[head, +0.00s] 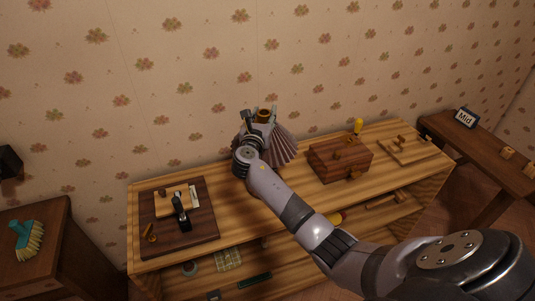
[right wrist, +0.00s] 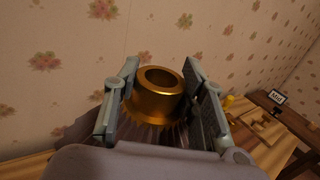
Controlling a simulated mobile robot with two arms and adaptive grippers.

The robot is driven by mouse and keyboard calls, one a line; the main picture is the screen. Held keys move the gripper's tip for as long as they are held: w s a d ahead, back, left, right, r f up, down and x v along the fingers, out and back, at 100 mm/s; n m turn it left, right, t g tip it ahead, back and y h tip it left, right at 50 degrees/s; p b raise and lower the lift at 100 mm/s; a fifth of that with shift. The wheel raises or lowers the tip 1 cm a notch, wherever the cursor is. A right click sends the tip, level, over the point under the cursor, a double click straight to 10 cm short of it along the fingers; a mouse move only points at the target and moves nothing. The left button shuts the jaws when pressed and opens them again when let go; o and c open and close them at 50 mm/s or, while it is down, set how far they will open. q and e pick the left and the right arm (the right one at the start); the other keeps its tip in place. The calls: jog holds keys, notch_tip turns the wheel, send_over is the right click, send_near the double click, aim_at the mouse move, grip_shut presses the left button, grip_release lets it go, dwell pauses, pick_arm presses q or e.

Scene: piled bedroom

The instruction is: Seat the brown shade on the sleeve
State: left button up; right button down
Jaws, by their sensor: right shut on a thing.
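The brown shade (head: 282,149) is a pleated, flaring cone at the back of the striped wooden bench, partly hidden behind my right arm. A brass collar (right wrist: 155,97) tops it, and dark pleats show below the collar in the right wrist view. My right gripper (head: 262,113) is shut on the shade at this collar, with one finger on each side. The shade looks about upright. I cannot make out the sleeve; the shade and my arm may hide it. Whether the shade's lower rim touches anything is also hidden. My left gripper is not in view.
Left on the bench lies a dark board (head: 207,226) with a black-handled tool. Right of the shade are a reddish wooden box (head: 340,158), a yellow-handled tool (head: 358,127) and a pegged board (head: 418,154). The papered wall stands close behind. Side tables flank the bench.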

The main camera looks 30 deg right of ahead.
jog(key=shift+f+b, duration=0.35)
jog(key=shift+f, duration=0.2)
dwell(1.0)
jog(key=shift+f, duration=0.45)
dwell(0.6)
jog(key=shift+f, duration=0.1)
dwell(1.0)
jog(key=c, duration=1.2)
grip_release()
jog(key=shift+s+a+p, duration=0.15)
jog(key=shift+p, duration=0.25)
jog(key=shift+s+a+p, duration=0.25)
jog(key=shift+a+p, duration=0.05)
jog(key=shift+p+v, duration=0.75)
jog(key=shift+v, duration=0.45)
